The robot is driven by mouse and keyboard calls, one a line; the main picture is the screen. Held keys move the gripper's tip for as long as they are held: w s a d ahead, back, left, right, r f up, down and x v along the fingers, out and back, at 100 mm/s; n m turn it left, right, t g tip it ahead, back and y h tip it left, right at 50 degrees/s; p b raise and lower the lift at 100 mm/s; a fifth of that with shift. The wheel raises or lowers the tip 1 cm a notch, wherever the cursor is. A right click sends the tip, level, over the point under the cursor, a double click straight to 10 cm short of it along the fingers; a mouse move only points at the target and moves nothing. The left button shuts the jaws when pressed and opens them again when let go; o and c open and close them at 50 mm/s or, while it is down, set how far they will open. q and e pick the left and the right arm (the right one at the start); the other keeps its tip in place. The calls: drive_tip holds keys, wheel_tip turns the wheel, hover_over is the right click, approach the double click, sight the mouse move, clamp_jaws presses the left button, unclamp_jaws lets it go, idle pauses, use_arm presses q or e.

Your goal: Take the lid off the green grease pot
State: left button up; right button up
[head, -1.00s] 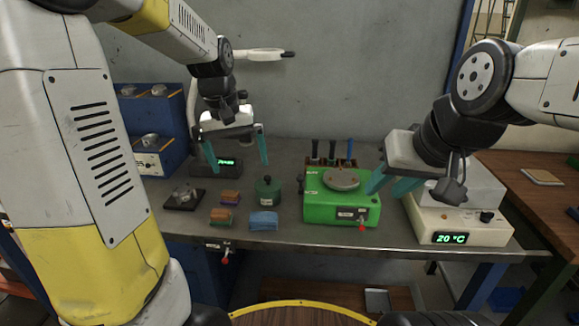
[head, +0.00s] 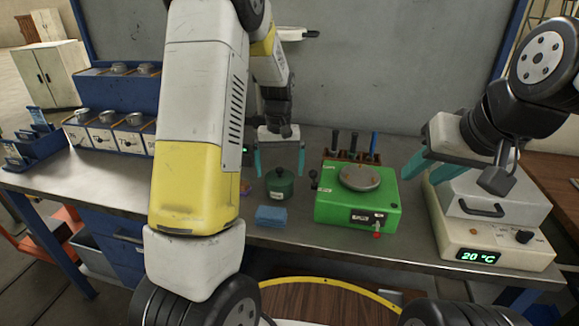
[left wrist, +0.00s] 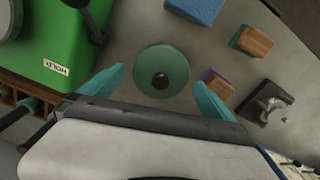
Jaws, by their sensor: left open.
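The green grease pot (head: 279,190) stands upright on the grey bench, with its dark green lid (head: 280,174) and small knob on top. In the left wrist view the round lid (left wrist: 170,62) shows from above, its black knob near the middle. My left gripper (head: 280,163) is open and empty, pointing down above the pot. Its teal fingers lie on either side of the lid in the left wrist view, apparently apart from it. My right gripper (head: 422,173) is open and empty, over the right side of the bench near the green machine.
A green machine (head: 340,209) with a round plate stands right of the pot, its side lever close by. A blue block (head: 271,216) lies in front. Orange-brown blocks (left wrist: 252,41) lie nearby. A white heater box (head: 490,240) reading 20 °C stands at right.

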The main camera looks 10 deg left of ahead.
use_arm(q)
drive_tip(key=shift+f, duration=0.4)
drive_tip(key=shift+c, duration=0.2)
drive_tip(key=c, duration=1.3)
drive_tip(key=shift+o, duration=0.2)
drive_tip(key=shift+r, duration=0.1)
